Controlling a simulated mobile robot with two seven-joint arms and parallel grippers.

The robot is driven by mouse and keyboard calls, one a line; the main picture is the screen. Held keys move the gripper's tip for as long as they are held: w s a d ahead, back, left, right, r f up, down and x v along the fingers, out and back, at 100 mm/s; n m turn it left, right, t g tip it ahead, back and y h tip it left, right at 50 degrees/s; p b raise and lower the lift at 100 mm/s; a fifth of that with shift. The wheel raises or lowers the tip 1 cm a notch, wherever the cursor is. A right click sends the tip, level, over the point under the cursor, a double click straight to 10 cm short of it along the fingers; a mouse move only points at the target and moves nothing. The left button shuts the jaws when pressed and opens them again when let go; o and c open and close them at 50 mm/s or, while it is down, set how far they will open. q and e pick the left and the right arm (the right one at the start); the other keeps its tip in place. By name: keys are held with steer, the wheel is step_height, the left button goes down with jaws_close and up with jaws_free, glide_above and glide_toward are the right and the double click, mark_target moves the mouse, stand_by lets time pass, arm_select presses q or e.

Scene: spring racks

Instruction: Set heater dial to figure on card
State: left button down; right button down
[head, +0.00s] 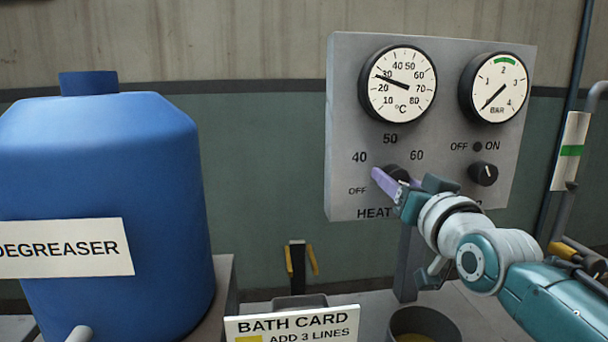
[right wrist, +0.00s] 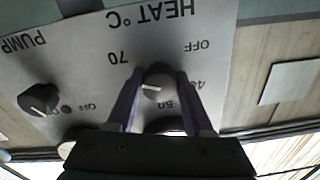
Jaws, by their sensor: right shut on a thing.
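The heater dial (head: 397,173) is a dark knob at the bottom of the grey panel, with OFF, 40, 50 and 60 around it. In the right wrist view the dial (right wrist: 157,82) appears upside down with a white mark, 70 also showing; which figure the mark meets is unclear. My right gripper (head: 386,181) has purple fingers shut on the dial, one each side in the right wrist view (right wrist: 155,88). The bath card (head: 290,326) stands at the bottom, reading "ADD 3 LINES" beside a yellow patch; its lower part is cut off. My left gripper is out of view.
Above the dial, a temperature gauge (head: 398,84) reads about 30. A pressure gauge (head: 495,88) and the pump knob (head: 483,174) are to the right. A blue degreaser drum (head: 110,185) fills the left. A dark pot (head: 424,324) stands below the panel.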

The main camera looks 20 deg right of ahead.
steer(key=shift+m, duration=0.7)
steer(key=shift+c, duration=1.4)
jaws_free()
steer(key=shift+s, duration=0.15)
